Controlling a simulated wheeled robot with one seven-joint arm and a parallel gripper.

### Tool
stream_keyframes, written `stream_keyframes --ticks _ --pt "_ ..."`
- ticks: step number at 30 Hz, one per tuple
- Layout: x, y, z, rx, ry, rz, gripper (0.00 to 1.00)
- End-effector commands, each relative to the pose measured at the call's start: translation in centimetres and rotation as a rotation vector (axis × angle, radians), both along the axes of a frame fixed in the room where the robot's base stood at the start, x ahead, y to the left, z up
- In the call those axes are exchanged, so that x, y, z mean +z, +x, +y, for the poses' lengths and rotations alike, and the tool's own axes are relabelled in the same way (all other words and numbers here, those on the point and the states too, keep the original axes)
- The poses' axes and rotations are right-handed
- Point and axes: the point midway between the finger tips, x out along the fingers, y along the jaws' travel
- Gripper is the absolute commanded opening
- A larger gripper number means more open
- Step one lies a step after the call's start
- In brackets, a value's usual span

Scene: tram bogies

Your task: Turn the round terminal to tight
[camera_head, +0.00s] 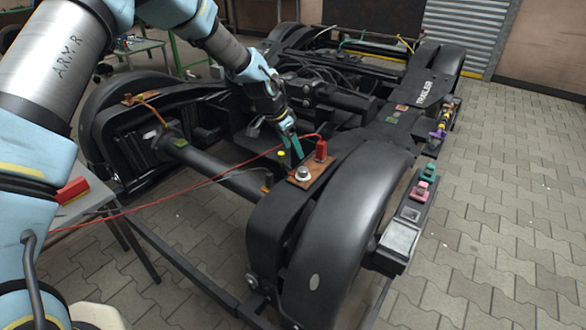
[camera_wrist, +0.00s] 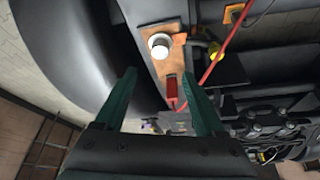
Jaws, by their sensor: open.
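The round terminal (camera_head: 302,174) is a pale, short cylinder on a copper-brown plate (camera_head: 316,173) on top of the near bogie frame. In the wrist view the terminal (camera_wrist: 159,44) shows as a white round top, beyond the fingertips. My gripper (camera_head: 294,153) has green fingers, points downward and is just behind the terminal, apart from it. In the wrist view my gripper (camera_wrist: 160,75) is open, with nothing held between its fingers. A red plug (camera_head: 321,149) with a red cable stands on the same plate; it also shows in the wrist view (camera_wrist: 172,88).
A yellow-topped post (camera_head: 281,156) stands beside the plate. The red cable (camera_head: 190,187) runs left to a grey table. A large black rounded cover (camera_head: 345,220) lies in front right. A side ledge carries pink and green blocks (camera_head: 422,189). Paved floor at right is clear.

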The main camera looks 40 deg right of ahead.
Motion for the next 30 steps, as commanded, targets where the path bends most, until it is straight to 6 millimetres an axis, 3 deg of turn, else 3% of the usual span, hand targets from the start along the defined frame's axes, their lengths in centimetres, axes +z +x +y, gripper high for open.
stream_keyframes --ticks 18,30 --pt "-8.6 -0.2 -3.5 0.003 0.001 0.001 0.71" --pt "-9.6 -0.2 -3.9 0.003 0.001 0.0 0.71"
